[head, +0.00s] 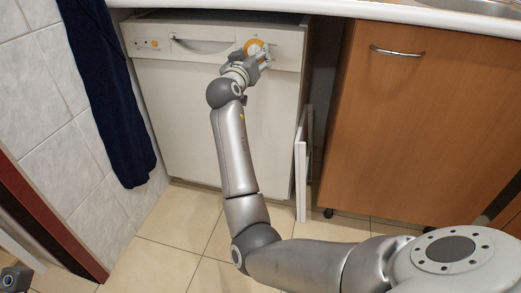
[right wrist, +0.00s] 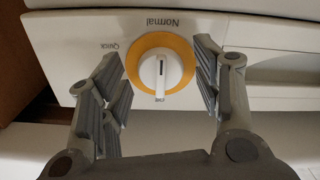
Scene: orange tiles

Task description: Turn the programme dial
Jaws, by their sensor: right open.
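The programme dial (right wrist: 160,68) is a white knob with a raised bar inside an orange ring on the appliance's white front panel. In the right wrist view the bar stands upright in the picture. "Normal" is printed upside down above the ring and "Quick" to its left; a small label below is partly hidden. My right gripper (right wrist: 160,75) is open, with one finger on either side of the dial and gaps to the knob. In the head view my right gripper (head: 260,56) covers part of the dial (head: 252,46).
The white appliance (head: 185,110) has a handle recess (head: 202,44) left of the dial. A dark blue towel (head: 108,90) hangs at its left. A wooden cabinet (head: 420,125) stands at right, with a white panel (head: 301,165) in between. The counter edge (head: 400,13) runs above.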

